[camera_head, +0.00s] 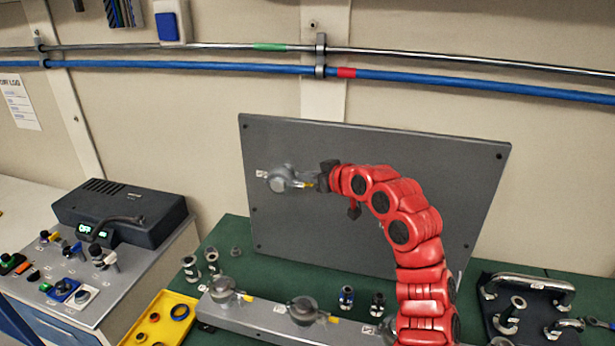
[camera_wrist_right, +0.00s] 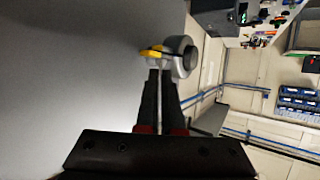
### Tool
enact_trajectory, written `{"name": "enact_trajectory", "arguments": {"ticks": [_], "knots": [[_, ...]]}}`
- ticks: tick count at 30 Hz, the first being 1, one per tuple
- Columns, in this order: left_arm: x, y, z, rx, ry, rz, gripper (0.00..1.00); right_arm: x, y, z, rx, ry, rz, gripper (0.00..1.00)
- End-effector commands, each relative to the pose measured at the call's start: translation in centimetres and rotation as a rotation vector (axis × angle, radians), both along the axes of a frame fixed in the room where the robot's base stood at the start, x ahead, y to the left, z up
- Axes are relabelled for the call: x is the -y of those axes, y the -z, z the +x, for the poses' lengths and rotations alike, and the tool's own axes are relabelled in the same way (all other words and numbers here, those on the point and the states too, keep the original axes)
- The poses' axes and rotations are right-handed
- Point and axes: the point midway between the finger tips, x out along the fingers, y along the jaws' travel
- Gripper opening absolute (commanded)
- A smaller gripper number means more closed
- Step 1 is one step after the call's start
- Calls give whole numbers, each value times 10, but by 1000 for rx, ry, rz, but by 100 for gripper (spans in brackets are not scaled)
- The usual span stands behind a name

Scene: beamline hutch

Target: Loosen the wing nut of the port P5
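A round grey port (camera_head: 281,179) with a yellow wing nut (camera_head: 309,185) is on the upright grey panel (camera_head: 350,220), at its upper left. A small label beside it is too small to read. My right gripper (camera_head: 318,178) is at the wing nut, coming from the right. In the right wrist view the black fingers (camera_wrist_right: 160,74) are close together with a narrow gap, their tips right at the yellow wing nut (camera_wrist_right: 153,52) beside the port (camera_wrist_right: 184,56). I cannot tell whether they grip it. My left gripper is not in view.
A grey rail (camera_head: 255,315) with more ports and yellow wing nuts lies on the green bench top. A yellow tray (camera_head: 152,322), several small fittings, a dark holder (camera_head: 535,312) with metal parts and a control box (camera_head: 120,212) stand around. Pipes run along the wall above.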

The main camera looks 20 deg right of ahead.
Motion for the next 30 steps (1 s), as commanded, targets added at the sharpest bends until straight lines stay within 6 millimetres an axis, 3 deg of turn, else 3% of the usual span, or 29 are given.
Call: {"name": "enact_trajectory", "arguments": {"ticks": [23, 30], "knots": [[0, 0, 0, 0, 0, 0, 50, 1, 0, 0, 1, 1, 0, 0], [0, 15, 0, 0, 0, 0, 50, 3, 3, 1, 3, -31, 3, 0]]}}
